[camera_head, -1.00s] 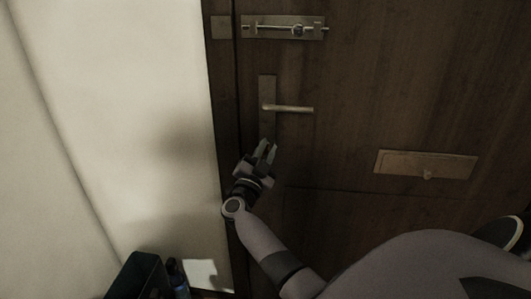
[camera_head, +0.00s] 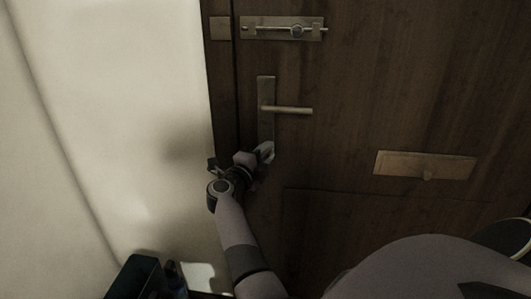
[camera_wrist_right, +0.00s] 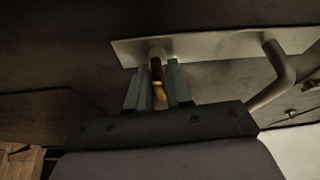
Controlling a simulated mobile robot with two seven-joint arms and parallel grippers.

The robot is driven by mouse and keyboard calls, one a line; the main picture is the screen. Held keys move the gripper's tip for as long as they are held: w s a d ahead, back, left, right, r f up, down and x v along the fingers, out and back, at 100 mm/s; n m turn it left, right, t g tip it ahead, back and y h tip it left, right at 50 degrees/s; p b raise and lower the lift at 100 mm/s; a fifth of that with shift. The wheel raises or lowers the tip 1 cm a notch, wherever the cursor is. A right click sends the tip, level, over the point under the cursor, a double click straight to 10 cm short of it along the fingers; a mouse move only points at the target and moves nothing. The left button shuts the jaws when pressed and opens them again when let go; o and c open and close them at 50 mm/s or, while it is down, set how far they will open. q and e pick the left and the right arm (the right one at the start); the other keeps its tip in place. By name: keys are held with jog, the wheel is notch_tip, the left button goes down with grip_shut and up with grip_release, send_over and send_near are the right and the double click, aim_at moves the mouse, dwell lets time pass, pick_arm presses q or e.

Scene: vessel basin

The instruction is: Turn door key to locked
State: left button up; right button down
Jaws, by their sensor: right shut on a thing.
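The door key (camera_wrist_right: 158,88) is a small brassy piece between the fingers of my right gripper (camera_wrist_right: 158,90) in the right wrist view. It stands out from the lock at the end of the metal handle plate (camera_wrist_right: 210,46). My right gripper, which also shows in the head view (camera_head: 268,152), is shut on the key at the lower end of the plate. The fingers hide most of the key in the head view, and its exact turn angle is hard to read. The dark wooden door (camera_head: 350,70) is closed. My left gripper is not in view.
A lever handle (camera_head: 290,110) juts right just above my right gripper. A slide bolt (camera_head: 284,29) sits higher on the door, and a letter flap (camera_head: 425,165) to the right. A dark bin (camera_head: 134,277) stands at lower left by the pale wall (camera_head: 120,120).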

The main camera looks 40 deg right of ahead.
jog(key=shift+f+m, duration=0.1)
jog(key=shift+m, duration=0.4)
jog(key=c, duration=1.2)
grip_release()
